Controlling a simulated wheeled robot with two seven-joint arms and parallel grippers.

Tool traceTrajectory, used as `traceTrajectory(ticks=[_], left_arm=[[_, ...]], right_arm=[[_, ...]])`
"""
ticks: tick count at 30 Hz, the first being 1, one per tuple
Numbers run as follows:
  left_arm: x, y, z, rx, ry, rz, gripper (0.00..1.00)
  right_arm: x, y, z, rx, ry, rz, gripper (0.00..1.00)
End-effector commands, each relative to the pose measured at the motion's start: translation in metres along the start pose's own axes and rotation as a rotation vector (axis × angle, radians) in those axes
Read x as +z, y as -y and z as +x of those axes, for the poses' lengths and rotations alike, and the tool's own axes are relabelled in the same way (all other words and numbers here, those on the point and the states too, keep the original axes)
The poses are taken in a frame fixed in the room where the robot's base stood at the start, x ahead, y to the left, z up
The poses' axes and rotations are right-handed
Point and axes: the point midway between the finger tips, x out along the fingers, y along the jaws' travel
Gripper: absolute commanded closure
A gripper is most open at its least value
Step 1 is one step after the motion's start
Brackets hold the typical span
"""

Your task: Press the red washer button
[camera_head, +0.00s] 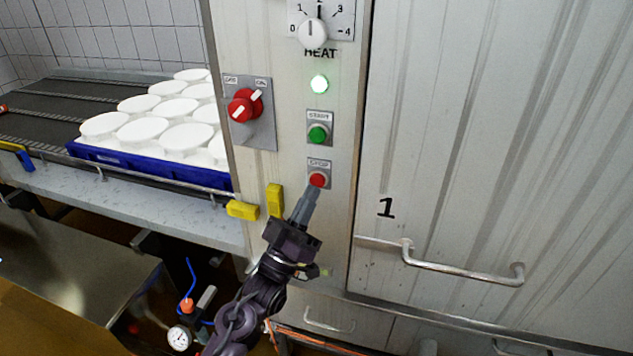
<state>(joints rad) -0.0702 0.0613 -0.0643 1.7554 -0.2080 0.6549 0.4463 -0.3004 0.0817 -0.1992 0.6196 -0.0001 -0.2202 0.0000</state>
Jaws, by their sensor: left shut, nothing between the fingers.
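The red button (317,180) sits on a small grey plate marked STOP, on the metal panel of the machine. My left gripper (311,192) is shut and empty, and its fingertips are right at the lower edge of the red button. I cannot tell whether the tips touch it. My right gripper is not in view.
A red rotary switch (244,106) and a HEAT dial (312,33) are on the panel. Yellow blocks (242,210) stick out at left. A blue crate (150,172) of white moulds sits on a conveyor. A door handle (460,268) protrudes at right.

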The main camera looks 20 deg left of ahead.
Motion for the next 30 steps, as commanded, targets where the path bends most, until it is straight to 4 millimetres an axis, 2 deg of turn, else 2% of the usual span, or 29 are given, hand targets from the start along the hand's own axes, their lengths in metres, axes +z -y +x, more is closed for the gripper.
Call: traceTrajectory(ticks=[30], left_arm=[[0.0042,0.0042,0.0060,0.000,0.000,0.000,1.00]], right_arm=[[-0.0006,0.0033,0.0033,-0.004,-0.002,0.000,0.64]])
